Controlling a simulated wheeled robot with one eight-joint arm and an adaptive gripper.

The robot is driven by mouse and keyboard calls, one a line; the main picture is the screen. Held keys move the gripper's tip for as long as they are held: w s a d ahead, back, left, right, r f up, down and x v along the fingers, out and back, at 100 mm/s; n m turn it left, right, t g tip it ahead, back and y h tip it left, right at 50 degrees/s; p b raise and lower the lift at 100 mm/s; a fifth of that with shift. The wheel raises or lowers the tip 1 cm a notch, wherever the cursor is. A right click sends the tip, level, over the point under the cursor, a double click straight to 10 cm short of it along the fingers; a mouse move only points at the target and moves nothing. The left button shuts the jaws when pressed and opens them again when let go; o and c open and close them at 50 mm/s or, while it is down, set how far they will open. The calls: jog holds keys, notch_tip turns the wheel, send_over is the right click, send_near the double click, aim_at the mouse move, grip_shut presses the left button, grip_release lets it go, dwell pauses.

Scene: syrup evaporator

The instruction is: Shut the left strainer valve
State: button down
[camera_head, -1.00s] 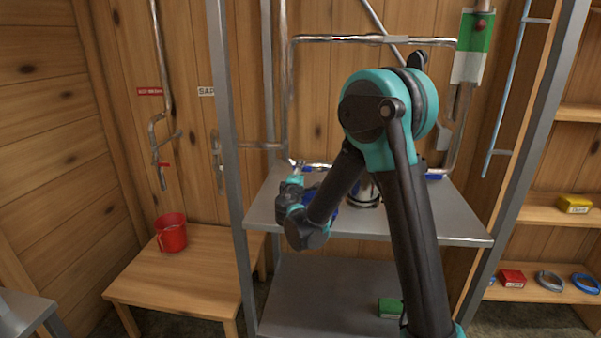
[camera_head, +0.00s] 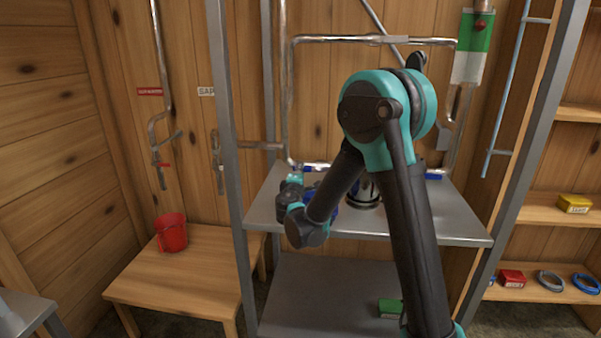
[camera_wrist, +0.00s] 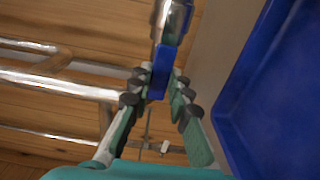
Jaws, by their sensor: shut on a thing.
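A blue valve handle (camera_wrist: 160,72) stands between my gripper's fingertips in the wrist view, below a shiny metal valve body (camera_wrist: 173,18). My gripper (camera_wrist: 158,86) is shut on this handle, with a finger on each side. In the head view my gripper (camera_head: 292,181) is at the left part of the metal shelf, by the lower left pipe corner. The arm and gripper hide most of the left valve there. Another blue handle (camera_head: 434,177) shows at the right end of the pipework.
A large blue surface (camera_wrist: 275,95) lies close to the right of my gripper in the wrist view. A dark-banded round vessel (camera_head: 366,194) stands on the shelf (camera_head: 440,222) behind my arm. A grey post (camera_head: 228,150) rises at left.

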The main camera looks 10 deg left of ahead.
jog(key=d+r+m, duration=0.6)
jog(key=m, duration=1.2)
jog(key=shift+s+d+r, duration=0.15)
jog(key=shift+d+r, duration=0.05)
jog(key=shift+d, duration=0.1)
dwell(0.5)
jog(key=c, duration=1.4)
grip_release()
